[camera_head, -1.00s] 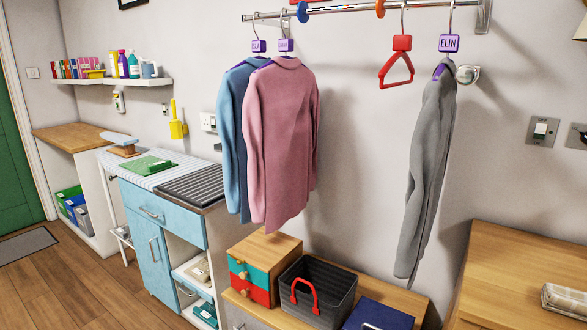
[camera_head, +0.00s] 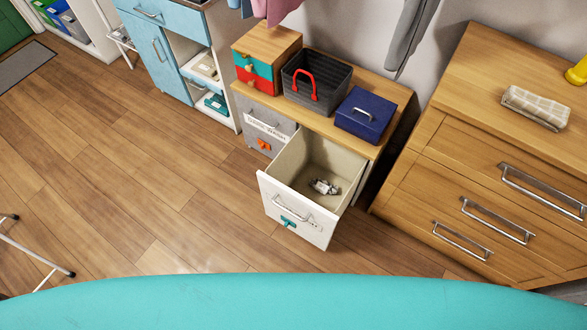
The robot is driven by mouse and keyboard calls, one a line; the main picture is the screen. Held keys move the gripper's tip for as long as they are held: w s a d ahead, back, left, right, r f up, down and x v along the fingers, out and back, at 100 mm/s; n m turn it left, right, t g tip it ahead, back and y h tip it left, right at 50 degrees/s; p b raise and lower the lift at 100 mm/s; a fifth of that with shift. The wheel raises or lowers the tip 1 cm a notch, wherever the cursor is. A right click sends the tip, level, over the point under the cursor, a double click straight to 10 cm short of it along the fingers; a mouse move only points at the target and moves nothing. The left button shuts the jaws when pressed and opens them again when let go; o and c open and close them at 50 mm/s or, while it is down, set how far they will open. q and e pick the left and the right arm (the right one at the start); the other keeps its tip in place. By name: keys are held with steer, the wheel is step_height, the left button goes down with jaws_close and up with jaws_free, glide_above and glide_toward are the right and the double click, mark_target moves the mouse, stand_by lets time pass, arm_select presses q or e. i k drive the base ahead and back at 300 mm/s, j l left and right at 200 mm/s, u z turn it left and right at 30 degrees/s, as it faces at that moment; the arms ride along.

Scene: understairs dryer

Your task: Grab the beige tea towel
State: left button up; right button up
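Two things could be the beige tea towel, and I cannot tell which it is. A beige checked cloth-like bundle (camera_head: 537,104) lies in a small wire holder on the wooden chest of drawers at the right. A folded beige cloth (camera_head: 205,66) lies on the upper open shelf of the blue cabinet at the top left, with a small pale label on it. Neither of my grippers is in view.
A white drawer (camera_head: 290,206) stands pulled open, with a small grey-white object (camera_head: 325,187) inside. A turquoise curved surface (camera_head: 300,301) fills the bottom edge. The chest of drawers (camera_head: 475,180) is shut. Wooden floor (camera_head: 150,175) is clear at left centre.

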mark_target(553, 116)
steer(key=k+j+z, duration=0.1)
steer(key=k, duration=0.2)
steer(key=z, duration=1.35)
steer(key=i+l+u, duration=0.2)
steer(key=i, duration=0.25)
steer(key=i+l+u, duration=0.15)
steer(key=i+l, duration=0.3)
